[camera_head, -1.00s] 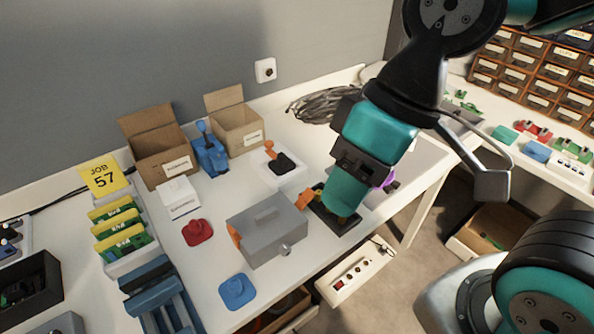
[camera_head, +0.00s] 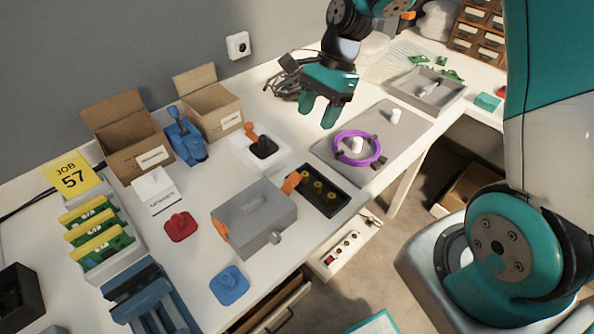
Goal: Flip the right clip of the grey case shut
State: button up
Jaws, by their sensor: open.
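The grey case (camera_head: 254,223) stands on the white table with its lid on and a raised handle on top. Its left orange clip (camera_head: 221,231) lies against the left side. Its right orange clip (camera_head: 291,182) sticks up and outward at the upper right end and does not look flat against the case. My gripper (camera_head: 318,115) is open and empty, with teal fingers pointing down. It is well beyond the case, up and right of the right clip, and apart from it.
A black tray with yellow-topped parts (camera_head: 318,190) is close by the case's right side. A grey mat (camera_head: 410,125) bears a purple ring (camera_head: 357,148). A white box with a black knob (camera_head: 258,150) stands behind the case; red (camera_head: 180,226) and blue (camera_head: 229,285) pieces lie nearby.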

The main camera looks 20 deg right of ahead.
aim_at(296, 175)
jog(key=x, duration=1.5)
jog(key=c, duration=0.9)
